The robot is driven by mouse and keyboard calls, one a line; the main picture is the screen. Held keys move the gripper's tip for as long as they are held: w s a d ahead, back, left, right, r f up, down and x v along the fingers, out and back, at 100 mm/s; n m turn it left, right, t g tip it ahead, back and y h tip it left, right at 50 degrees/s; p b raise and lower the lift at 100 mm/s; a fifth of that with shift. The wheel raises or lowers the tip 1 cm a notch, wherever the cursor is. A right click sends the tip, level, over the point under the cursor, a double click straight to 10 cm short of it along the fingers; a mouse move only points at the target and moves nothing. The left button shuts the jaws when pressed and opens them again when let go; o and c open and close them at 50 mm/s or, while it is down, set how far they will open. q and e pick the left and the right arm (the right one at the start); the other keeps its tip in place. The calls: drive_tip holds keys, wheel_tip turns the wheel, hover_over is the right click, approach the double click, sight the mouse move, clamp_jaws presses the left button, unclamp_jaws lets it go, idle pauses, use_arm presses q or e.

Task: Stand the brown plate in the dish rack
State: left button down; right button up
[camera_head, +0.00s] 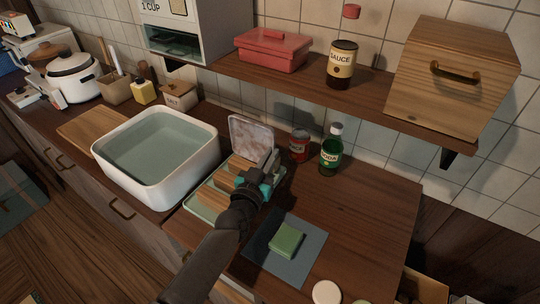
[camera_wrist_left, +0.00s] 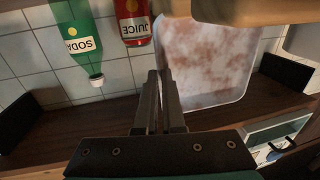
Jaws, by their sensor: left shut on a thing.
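The brown plate (camera_head: 250,136) is square, with mottled pinkish-brown patches and a pale rim. It stands nearly upright at the far end of the dish rack (camera_head: 196,213), a pale green tray with wooden blocks. In the left wrist view the plate (camera_wrist_left: 208,58) fills the upper middle, and the rack's wood is blurred at the top edge. My left gripper (camera_head: 268,172) is shut on the plate's edge; its fingers (camera_wrist_left: 160,88) are close together there. The plate's lower edge is hidden by the rack, so I cannot tell whether it sits in a slot. My right gripper is not in view.
A red juice can (camera_head: 299,146) and a green soda bottle (camera_head: 331,152) stand close right of the plate. A white basin (camera_head: 203,165) is left of the rack. A shelf (camera_head: 300,82) overhangs behind. A green sponge (camera_head: 287,239) lies on a grey mat (camera_head: 306,268).

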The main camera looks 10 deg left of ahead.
use_arm(q)
drive_tip(key=shift+s+f, duration=0.1)
drive_tip(key=shift+f, duration=0.2)
idle(0.4)
drive_tip(key=c, duration=0.9)
unclamp_jaws()
drive_tip(key=shift+f, duration=0.15)
drive_tip(key=shift+c, duration=0.2)
drive_tip(key=shift+s+f, duration=0.1)
drive_tip(key=shift+s, duration=0.55)
drive_tip(key=s+a+p, duration=0.2)
drive_tip(key=s, duration=1.1)
drive_tip(key=shift+s+a+r, duration=0.15)
drive_tip(key=shift+s+r, duration=0.15)
drive_tip(key=shift+r, duration=0.15)
